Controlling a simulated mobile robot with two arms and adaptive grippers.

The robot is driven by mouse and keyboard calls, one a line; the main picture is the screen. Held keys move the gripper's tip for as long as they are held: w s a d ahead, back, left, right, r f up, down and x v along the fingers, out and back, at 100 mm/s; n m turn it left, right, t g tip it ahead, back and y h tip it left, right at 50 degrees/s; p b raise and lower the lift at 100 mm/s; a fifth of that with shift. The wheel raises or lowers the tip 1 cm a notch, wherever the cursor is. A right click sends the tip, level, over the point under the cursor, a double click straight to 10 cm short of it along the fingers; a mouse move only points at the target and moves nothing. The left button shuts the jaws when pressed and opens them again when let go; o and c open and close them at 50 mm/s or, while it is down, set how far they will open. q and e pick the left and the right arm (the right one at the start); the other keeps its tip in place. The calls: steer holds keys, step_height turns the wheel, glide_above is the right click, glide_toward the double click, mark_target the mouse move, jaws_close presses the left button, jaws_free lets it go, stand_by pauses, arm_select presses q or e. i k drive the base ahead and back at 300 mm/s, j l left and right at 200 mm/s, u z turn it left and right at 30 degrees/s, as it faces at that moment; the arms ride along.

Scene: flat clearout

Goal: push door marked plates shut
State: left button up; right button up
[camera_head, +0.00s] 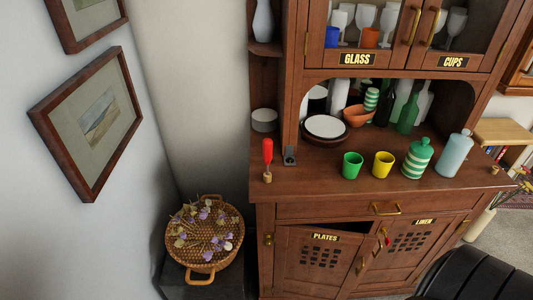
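The door marked PLATES (318,262) is the lower left door of the brown wooden cabinet. It stands ajar, with a dark gap along its top edge toward the right. Its hinges are on the left side, and a brass handle (361,265) is near its right edge. The door marked LINEN (409,245) is to its right and has a small red item hanging near its left edge. Neither of my grippers is in view.
A wicker basket (205,240) with dried flowers stands left of the cabinet. Bottles, cups and a red-handled tool (267,157) stand on the counter (330,185). A black rounded shape (478,270) at lower right covers the floor there; I cannot tell what it is.

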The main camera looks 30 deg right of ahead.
mark_target(311, 262)
steer(key=z, duration=0.4)
steer(key=l+z, duration=0.15)
steer(key=z, duration=0.6)
steer(key=i+z, duration=0.1)
steer(key=z, duration=0.3)
